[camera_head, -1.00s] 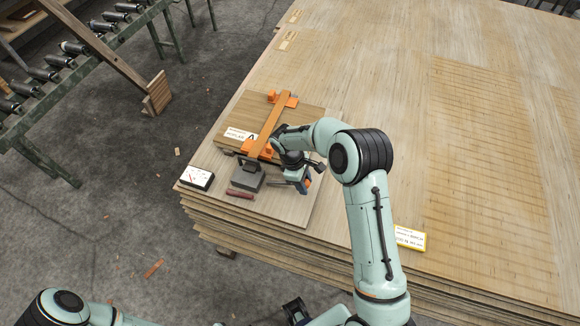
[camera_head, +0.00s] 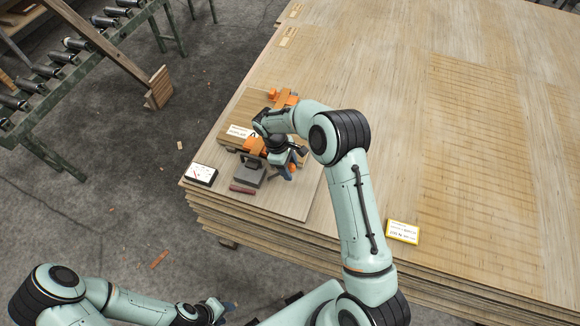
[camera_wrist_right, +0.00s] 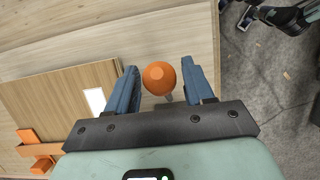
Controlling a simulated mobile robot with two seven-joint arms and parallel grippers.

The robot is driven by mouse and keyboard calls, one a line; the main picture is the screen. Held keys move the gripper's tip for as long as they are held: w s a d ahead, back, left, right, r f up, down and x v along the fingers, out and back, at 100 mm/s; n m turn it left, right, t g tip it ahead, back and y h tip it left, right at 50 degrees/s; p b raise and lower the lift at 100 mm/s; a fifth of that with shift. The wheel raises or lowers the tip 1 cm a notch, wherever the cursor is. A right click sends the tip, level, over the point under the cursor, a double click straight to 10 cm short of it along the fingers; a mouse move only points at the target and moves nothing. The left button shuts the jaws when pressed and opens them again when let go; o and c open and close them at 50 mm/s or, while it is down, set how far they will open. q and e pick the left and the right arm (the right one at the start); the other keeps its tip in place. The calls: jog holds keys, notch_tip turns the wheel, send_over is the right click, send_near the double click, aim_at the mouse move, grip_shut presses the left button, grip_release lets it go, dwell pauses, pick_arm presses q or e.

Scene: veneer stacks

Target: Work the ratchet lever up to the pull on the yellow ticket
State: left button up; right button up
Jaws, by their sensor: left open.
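An orange ball knob (camera_wrist_right: 159,78), which looks like the end of the ratchet lever, sits between my right gripper's blue fingers (camera_wrist_right: 160,85), with gaps on both sides. In the head view my right gripper (camera_head: 288,173) reaches down beside the orange clamp (camera_head: 256,146) on the small board stack; my arm hides most of the lever. The yellow-edged ticket (camera_head: 403,232) lies on the big sheet stack; its print is too small to read. A white gauge box (camera_head: 201,174) with red marks stands at the stack's left corner. My left gripper (camera_head: 228,307) is low in the head view, empty.
A grey block with a handle (camera_head: 249,172) and a dark red bar (camera_head: 242,188) lie near the clamp. A white label (camera_head: 239,131) is on the small boards. A roller conveyor (camera_head: 70,80) stands at left. The big stack's right side is clear.

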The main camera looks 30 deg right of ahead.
jog(key=shift+o, duration=0.3)
jog(key=shift+w+a+r+p, duration=0.1)
jog(key=shift+r+p, duration=0.2)
jog(key=shift+r, duration=0.3)
jog(key=p+v, duration=0.1)
jog(key=v, duration=0.2)
jog(key=shift+w+r+p, duration=0.2)
jog(key=shift+p, duration=0.1)
jog(key=shift+p+v, duration=0.3)
jog(key=shift+v, duration=0.85)
pick_arm(q)
jog(key=shift+t, duration=0.3)
jog(key=w+r, duration=0.3)
jog(key=w, duration=0.1)
jog(key=shift+r, duration=0.35)
pick_arm(e)
jog(key=shift+s, duration=0.15)
